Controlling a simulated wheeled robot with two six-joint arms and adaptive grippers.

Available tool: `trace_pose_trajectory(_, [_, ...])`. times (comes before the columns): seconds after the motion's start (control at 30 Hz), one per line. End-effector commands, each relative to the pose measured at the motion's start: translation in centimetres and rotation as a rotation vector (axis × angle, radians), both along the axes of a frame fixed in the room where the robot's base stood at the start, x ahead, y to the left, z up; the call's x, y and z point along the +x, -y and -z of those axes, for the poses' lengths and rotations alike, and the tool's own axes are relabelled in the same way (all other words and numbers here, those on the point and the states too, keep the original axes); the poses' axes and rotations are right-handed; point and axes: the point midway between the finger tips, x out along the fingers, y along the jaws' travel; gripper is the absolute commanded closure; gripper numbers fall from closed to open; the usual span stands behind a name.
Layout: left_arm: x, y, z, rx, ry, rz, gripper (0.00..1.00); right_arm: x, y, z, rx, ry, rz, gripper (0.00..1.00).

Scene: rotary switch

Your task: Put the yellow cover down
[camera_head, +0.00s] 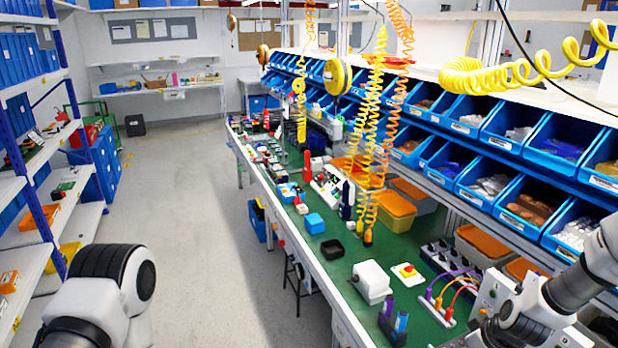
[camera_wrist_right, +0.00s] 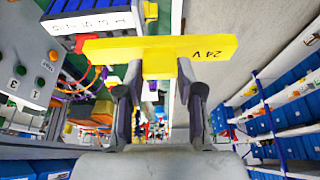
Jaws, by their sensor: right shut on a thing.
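The yellow cover (camera_wrist_right: 210,47) is a flat bar marked "24 V" with a short stem, seen in the right wrist view. My right gripper (camera_wrist_right: 158,85) is shut on the stem, one finger on each side, and the bar lies across beyond the fingertips. In the head view my right arm comes in at the lower right, over the near end of the bench; the cover cannot be made out there. My left arm shows at the lower left, but its gripper is out of frame.
A grey control box (camera_head: 492,296) with buttons stands by my right arm; it also shows in the wrist view (camera_wrist_right: 30,60). A blue-and-white labelled block (camera_wrist_right: 95,18) is close to the cover. The green bench (camera_head: 345,268) holds a white box (camera_head: 371,281) and a red button unit (camera_head: 407,272).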

Motion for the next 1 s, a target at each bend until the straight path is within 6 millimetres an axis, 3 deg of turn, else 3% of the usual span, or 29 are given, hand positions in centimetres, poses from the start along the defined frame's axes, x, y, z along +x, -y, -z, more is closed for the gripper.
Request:
trace_pose_trajectory(0.03, [0.0, 0.0, 1.4, 0.0, 0.0, 0.001, 0.6, 0.4, -0.5, 1.0, -0.006, -0.002, 0.011, 0.9])
trace_pose_trajectory(0.37, [0.0, 0.0, 6.6, 0.0, 0.0, 0.0, 0.6, 2.8, -4.5, 4.2, -0.025, -0.019, 0.145, 0.9])
trace_pose_trajectory(0.7, [0.0, 0.0, 13.7, 0.0, -0.001, 0.0, 0.6, 5.3, -12.5, 9.1, -0.011, 0.002, 0.338, 0.9])
trace_pose_trajectory(0.83, [0.0, 0.0, 13.9, 0.0, 0.0, 0.0, 0.6, 4.8, -13.8, 8.1, 0.001, 0.007, 0.371, 0.9])
trace_pose_trajectory(1.0, [0.0, 0.0, 13.6, 0.0, 0.0, 0.0, 0.6, 0.7, -13.8, 3.8, 0.0, 0.006, 0.373, 0.9])
